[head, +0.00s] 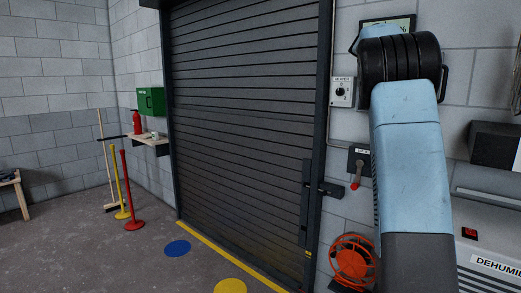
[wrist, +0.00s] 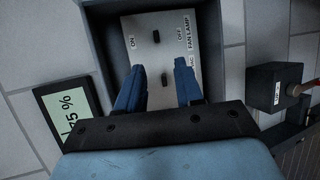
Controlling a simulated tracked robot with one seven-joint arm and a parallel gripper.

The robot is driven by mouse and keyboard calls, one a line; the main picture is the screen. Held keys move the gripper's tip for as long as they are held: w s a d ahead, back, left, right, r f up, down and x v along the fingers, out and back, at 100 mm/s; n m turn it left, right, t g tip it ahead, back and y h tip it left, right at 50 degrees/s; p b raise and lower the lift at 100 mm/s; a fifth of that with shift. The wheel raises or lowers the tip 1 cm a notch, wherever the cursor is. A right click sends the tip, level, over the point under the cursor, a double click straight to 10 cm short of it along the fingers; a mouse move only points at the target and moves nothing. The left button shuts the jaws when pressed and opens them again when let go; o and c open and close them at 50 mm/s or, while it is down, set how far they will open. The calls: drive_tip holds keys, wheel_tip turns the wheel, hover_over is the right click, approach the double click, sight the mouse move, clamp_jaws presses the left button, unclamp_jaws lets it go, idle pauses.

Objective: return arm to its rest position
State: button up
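My arm (head: 410,160) is raised at the right of the head view, its upper end bent at a black ribbed joint; the gripper does not show there. In the wrist view my gripper (wrist: 159,68) has two blue fingers spread apart with nothing between them. They point at a light switch panel (wrist: 189,75) marked ON, OFF and FAN LAMP. A dark upper switch (wrist: 157,37) and a lower switch (wrist: 164,78) sit on it. I cannot tell whether the fingertips touch the panel.
A display reading 75 % (wrist: 70,106) is left of the panel; a dark box (wrist: 275,86) is right. The head view shows a shutter door (head: 250,120), heater switch (head: 342,92), red-knobbed lever (head: 356,170), orange reel (head: 352,260) and dehumidifier (head: 485,245). The floor at left is mostly open.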

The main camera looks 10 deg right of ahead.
drive_tip(key=s+a+f+m+y, duration=0.1)
drive_tip(key=s+a+f+y, duration=0.3)
drive_tip(key=s+a+f, duration=0.6)
drive_tip(key=s+a+f+m+t+y, duration=0.1)
drive_tip(key=s+a+f+y, duration=0.4)
drive_tip(key=s+a+f, duration=0.5)
drive_tip(key=s+a+f+m+y, duration=0.2)
drive_tip(key=s+a+f, duration=0.8)
drive_tip(key=s+a, duration=1.2)
drive_tip(key=s+y, duration=0.2)
drive_tip(key=shift+a+f+m+y, duration=0.2)
drive_tip(key=shift+f+m+y, duration=0.1)
drive_tip(key=shift+m+y, duration=0.1)
